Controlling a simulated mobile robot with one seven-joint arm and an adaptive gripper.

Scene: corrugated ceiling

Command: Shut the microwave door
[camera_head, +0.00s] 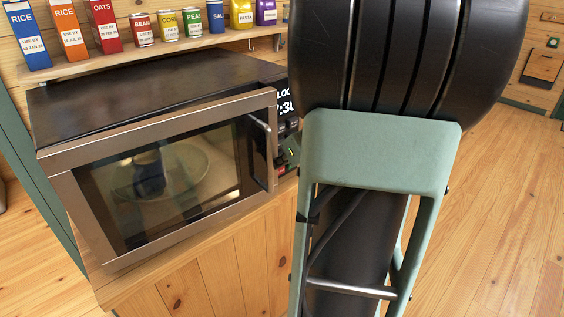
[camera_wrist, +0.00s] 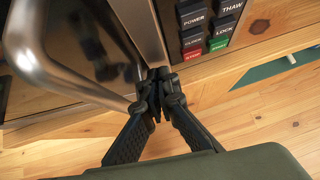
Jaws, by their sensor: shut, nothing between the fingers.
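The microwave (camera_head: 150,90) stands on a wooden counter at the left in the head view. Its door (camera_head: 85,200) has a brown metal frame and a dark window, with a plate and a dark object visible behind the glass. My gripper (camera_wrist: 157,84) is shut and empty, beside the handle and door edge, close below the button panel (camera_wrist: 207,25). Contact is unclear.
A shelf (camera_head: 160,58) above the microwave holds several labelled boxes and cans. The counter's front edge (camera_wrist: 250,75) runs below the panel. My arm hides the area right of the microwave in the head view. Wooden floor (camera_head: 510,200) lies open at the right.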

